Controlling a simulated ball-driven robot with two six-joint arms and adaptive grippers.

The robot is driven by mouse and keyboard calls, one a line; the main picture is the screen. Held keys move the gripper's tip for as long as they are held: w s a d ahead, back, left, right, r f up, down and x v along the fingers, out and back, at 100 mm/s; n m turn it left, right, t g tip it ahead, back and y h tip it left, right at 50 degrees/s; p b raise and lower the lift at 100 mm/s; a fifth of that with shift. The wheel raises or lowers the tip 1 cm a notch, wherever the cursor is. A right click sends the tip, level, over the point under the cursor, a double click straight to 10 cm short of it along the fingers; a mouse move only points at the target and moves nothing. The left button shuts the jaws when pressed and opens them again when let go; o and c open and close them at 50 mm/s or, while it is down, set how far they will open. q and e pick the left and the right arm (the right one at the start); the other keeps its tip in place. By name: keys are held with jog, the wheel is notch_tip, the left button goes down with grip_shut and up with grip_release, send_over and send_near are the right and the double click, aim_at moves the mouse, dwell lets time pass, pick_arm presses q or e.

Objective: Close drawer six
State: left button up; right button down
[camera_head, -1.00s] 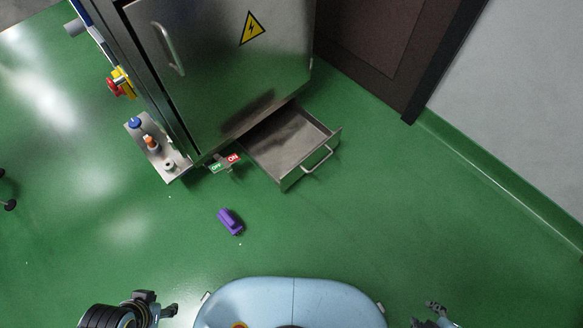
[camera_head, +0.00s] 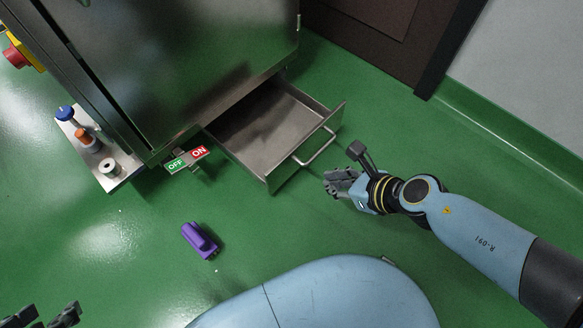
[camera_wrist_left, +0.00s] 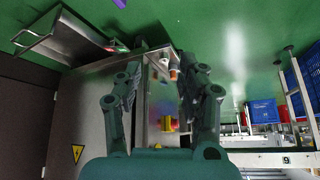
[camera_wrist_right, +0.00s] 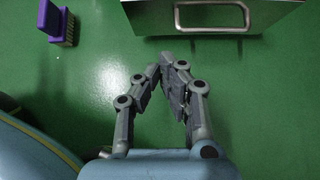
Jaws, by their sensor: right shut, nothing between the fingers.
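The open metal drawer (camera_head: 268,125) sticks out from the bottom of the steel cabinet (camera_head: 170,60). It is empty, and its bar handle (camera_head: 316,147) is on the front face. My right gripper (camera_head: 336,182) is shut and empty, just in front of the drawer front and apart from it. In the right wrist view the shut fingers (camera_wrist_right: 166,66) point toward the drawer front (camera_wrist_right: 155,16) and handle. My left gripper (camera_head: 50,318) is at the lower left corner, away from the drawer. In the left wrist view its fingers (camera_wrist_left: 160,85) are spread apart with nothing between them. No drawer number is readable.
A purple brush (camera_head: 200,241) lies on the green floor (camera_head: 130,270), left of my body. A wall and dark door (camera_head: 390,40) stand behind on the right.

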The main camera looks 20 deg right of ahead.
jog(key=f, duration=0.1)
pick_arm(q)
notch_tip(320, 180, down, 4)
jog(key=s+t+b, duration=0.1)
jog(key=t+b, duration=0.3)
jog(key=t, duration=0.1)
pick_arm(e)
send_near(285, 165)
notch_tip(285, 165, down, 2)
jog(key=s, duration=0.2)
pick_arm(q)
jog(key=w+d+r+m+t+h+b, duration=0.1)
jog(key=w+d+r+t+b, duration=0.1)
jog(key=w+r+t, duration=0.4)
jog(key=shift+w+r, duration=1.25)
jog(key=shift+r, duration=1.45)
pick_arm(e)
jog(key=shift+w+a+f, duration=0.25)
jog(key=shift+w+f, duration=0.05)
jog(key=shift+w, duration=0.55)
jog(key=shift+w+a+f, duration=0.25)
jog(key=shift+w+f, duration=0.05)
jog(key=shift+w, duration=0.55)
jog(key=shift+w+a+f, duration=0.2)
jog(key=shift+w+f, duration=0.1)
jog(key=shift+w, duration=0.55)
